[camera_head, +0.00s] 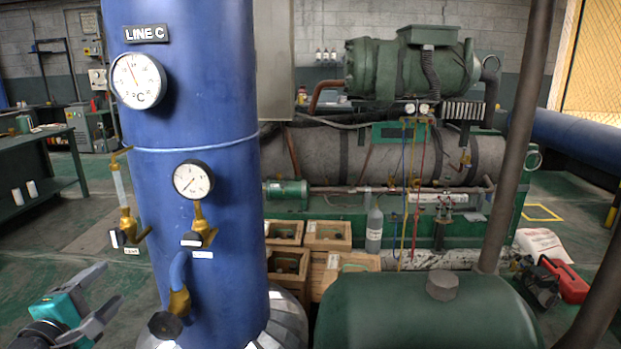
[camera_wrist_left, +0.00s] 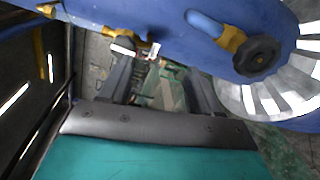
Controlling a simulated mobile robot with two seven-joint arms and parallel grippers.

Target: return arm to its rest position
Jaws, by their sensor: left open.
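My left gripper (camera_head: 109,286) is at the lower left of the head view, beside the blue column (camera_head: 225,200). Its jaws are open and apart, with nothing between them. In the left wrist view the two dark fingers of the left gripper (camera_wrist_left: 160,72) point away, and the blue column (camera_wrist_left: 150,22) crosses the top. A brass valve with a black knob (camera_wrist_left: 256,55) shows at the right of that view, apart from the fingers. In the head view this valve (camera_head: 179,300) is low on the column, right of the gripper. My right gripper is not in view.
The column carries a round temperature gauge (camera_head: 138,81), a smaller gauge (camera_head: 193,180) and a sight glass (camera_head: 121,190). A green tank (camera_head: 420,315) stands at the front right. Wooden crates (camera_head: 328,236) sit behind the column. A workbench (camera_head: 40,140) is at the far left; floor between is clear.

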